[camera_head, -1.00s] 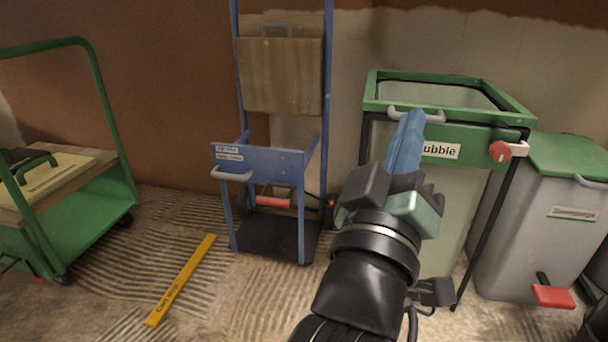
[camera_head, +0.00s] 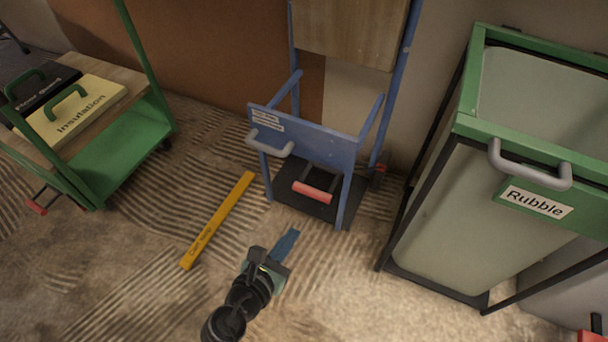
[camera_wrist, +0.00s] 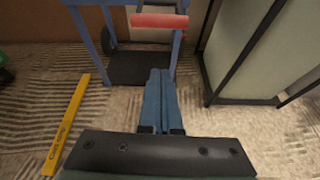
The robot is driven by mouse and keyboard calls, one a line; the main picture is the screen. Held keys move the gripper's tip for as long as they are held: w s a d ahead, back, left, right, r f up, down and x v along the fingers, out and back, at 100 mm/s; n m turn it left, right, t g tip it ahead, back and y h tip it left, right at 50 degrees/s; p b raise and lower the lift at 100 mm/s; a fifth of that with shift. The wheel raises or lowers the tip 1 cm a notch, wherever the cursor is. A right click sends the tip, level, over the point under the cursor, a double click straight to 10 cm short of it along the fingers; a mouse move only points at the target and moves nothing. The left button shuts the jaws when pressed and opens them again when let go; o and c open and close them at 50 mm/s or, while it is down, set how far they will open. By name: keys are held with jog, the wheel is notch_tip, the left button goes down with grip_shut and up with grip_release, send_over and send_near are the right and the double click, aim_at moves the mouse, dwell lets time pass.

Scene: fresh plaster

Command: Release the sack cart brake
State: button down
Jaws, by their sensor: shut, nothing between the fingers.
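The blue sack cart (camera_head: 318,146) stands against the wall, with a grey handle on its front panel and a dark base plate. Its red brake pedal (camera_head: 312,193) sits low inside the frame, above the plate. In the wrist view the red pedal (camera_wrist: 159,20) is near the top, beyond my fingertips. My gripper (camera_head: 287,240) is low over the floor in front of the cart, its blue fingers pressed together and empty, pointing toward the cart. In the wrist view the shut fingers (camera_wrist: 159,75) lie below the pedal in the picture, apart from it.
A yellow bar (camera_head: 218,220) lies on the ridged floor to the left. A green trolley (camera_head: 130,150) carrying boards stands farther left. The green-framed rubble bin (camera_head: 440,190) stands close on the cart's right. Floor in front of the cart is open.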

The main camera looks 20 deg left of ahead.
jog(key=shift+s+a+f+n, duration=0.1)
jog(key=shift+f+n, duration=0.15)
jog(key=shift+n, duration=0.15)
jog(key=b+x, duration=0.7)
jog(key=x, duration=0.3)
notch_tip(320, 180, up, 4)
jog(key=shift+r, duration=0.1)
jog(key=shift+r, duration=0.1)
